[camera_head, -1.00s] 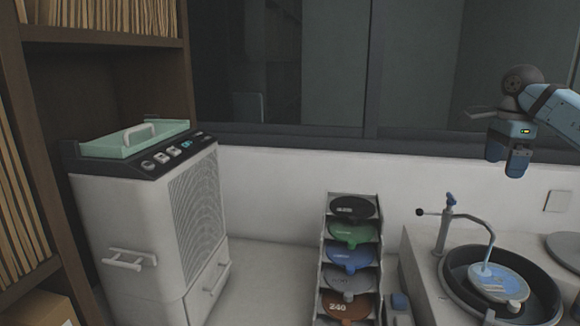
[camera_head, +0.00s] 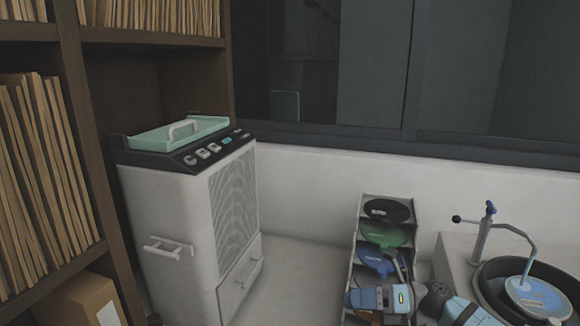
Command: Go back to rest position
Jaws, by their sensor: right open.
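My right gripper (camera_head: 354,298) is low in the head view, right of centre, with its fingers toward the left. Its blue and dark wrist comes in from the lower right. It is open with nothing seen in it, in front of the lower part of a disc rack (camera_head: 356,240). Whether it touches the rack I cannot tell. My left gripper is not in view.
The rack holds black, green and blue discs; its lower discs are hidden. A white machine (camera_head: 180,230) with a green tray (camera_head: 165,136) stands at left beside a wooden shelf (camera_head: 105,215). A basin (camera_head: 490,290) with a tap (camera_head: 485,235) is at right.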

